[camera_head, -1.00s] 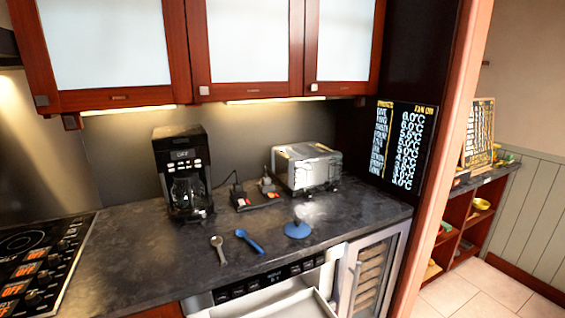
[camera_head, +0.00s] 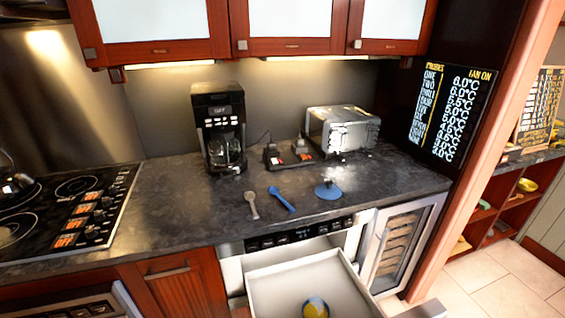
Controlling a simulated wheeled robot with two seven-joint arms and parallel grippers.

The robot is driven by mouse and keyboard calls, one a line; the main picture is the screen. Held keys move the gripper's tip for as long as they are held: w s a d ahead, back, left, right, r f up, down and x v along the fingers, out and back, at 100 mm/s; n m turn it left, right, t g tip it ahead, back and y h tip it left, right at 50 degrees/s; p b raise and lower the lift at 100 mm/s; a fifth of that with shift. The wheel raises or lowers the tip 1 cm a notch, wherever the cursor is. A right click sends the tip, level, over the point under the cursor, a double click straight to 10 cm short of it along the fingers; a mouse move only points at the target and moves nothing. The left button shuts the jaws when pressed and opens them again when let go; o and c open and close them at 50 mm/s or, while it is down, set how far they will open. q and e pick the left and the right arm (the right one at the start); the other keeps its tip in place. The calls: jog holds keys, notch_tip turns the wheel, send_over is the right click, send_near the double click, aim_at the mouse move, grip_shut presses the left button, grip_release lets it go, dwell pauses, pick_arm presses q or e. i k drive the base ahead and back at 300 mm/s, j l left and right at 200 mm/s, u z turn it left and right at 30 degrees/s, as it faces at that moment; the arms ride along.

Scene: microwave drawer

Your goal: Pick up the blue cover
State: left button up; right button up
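The blue cover (camera_head: 328,191), a round blue disc with a small upright knob, lies on the dark countertop near its front edge. It is right of a blue spoon-like utensil (camera_head: 282,199) and in front of the toaster. Nothing touches it. Neither of my grippers can be made out in the head view.
The microwave drawer (camera_head: 262,284) stands open below the counter, with a yellow and blue ball (camera_head: 316,307) inside. A grey wrench-like tool (camera_head: 251,204), coffee maker (camera_head: 219,128), toaster (camera_head: 343,129) and cooktop (camera_head: 70,208) are on the counter. Bare counter lies left of the tools.

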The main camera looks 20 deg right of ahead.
aim_at(327, 191)
jog(key=z, duration=1.05)
jog(key=k+u, duration=0.2)
jog(key=u, duration=0.2)
jog(key=k+j+u, duration=0.1)
jog(key=u, duration=0.3)
jog(key=k+j+u, duration=0.2)
jog(key=u, duration=0.25)
jog(key=l+u, duration=0.35)
jog(key=l, duration=4.25)
jog(key=i+l, duration=0.15)
jog(key=l, duration=0.85)
